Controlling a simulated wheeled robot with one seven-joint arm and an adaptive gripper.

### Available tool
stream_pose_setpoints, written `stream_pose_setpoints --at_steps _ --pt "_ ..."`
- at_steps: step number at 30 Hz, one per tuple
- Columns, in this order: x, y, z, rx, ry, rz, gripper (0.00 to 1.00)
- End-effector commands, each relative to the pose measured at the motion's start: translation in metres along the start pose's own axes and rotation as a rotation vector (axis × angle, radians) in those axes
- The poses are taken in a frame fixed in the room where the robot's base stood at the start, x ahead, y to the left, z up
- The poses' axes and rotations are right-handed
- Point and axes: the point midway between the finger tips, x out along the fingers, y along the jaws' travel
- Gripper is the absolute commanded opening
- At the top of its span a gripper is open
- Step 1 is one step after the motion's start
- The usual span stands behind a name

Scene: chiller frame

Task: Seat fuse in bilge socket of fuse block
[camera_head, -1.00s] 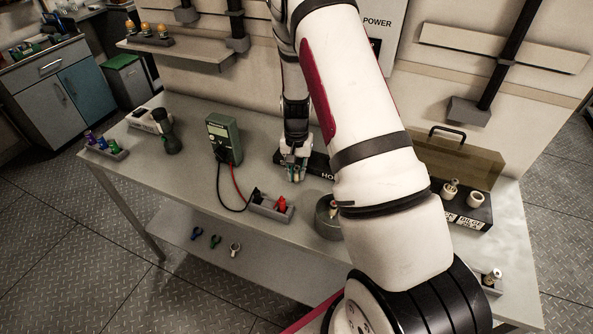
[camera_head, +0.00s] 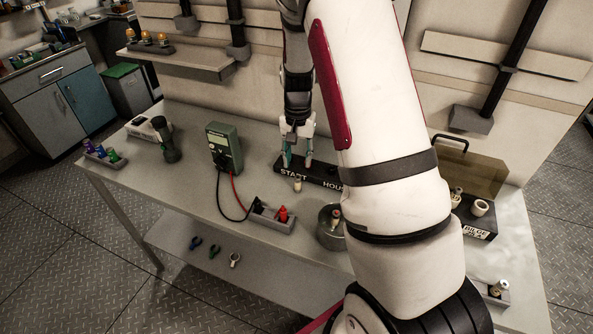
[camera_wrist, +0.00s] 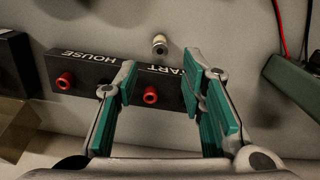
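My gripper (camera_head: 298,163) is open and empty over the black block marked START and HOUSE (camera_head: 322,176); in the wrist view its teal-padded fingers (camera_wrist: 165,95) are spread. A small pale fuse-like cylinder (camera_head: 298,185) stands on the bench just in front of that block; it also shows in the wrist view (camera_wrist: 159,43), beyond the fingertips and apart from them. The fuse block (camera_head: 476,232), labelled BILGE, is at the right with a raised clear lid (camera_head: 470,165). A pale round socket (camera_head: 480,208) on it looks empty. Its left side, with another pale piece (camera_head: 456,195), is partly hidden by my arm.
A round grey dish (camera_head: 329,237) holds a small fuse-like piece. A similar piece lies in a tray (camera_head: 498,290) at bottom right. A green meter (camera_head: 223,147) with red and black leads and a clip tray (camera_head: 270,222) stand left. Bench between meter and torch is clear.

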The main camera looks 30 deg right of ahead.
Motion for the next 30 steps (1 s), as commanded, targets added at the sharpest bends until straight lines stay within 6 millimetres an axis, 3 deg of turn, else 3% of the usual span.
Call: stream_pose_setpoints --at_steps 10,14,21,30 --pt "-0.039 -0.003 0.004 -0.013 0.005 -0.01 0.37" --pt "-0.074 -0.011 0.021 -0.067 0.031 -0.046 0.37" --pt "-0.162 -0.022 0.084 -0.246 0.11 -0.133 0.37" --pt "-0.24 -0.006 0.174 -0.484 0.242 -0.198 0.37"
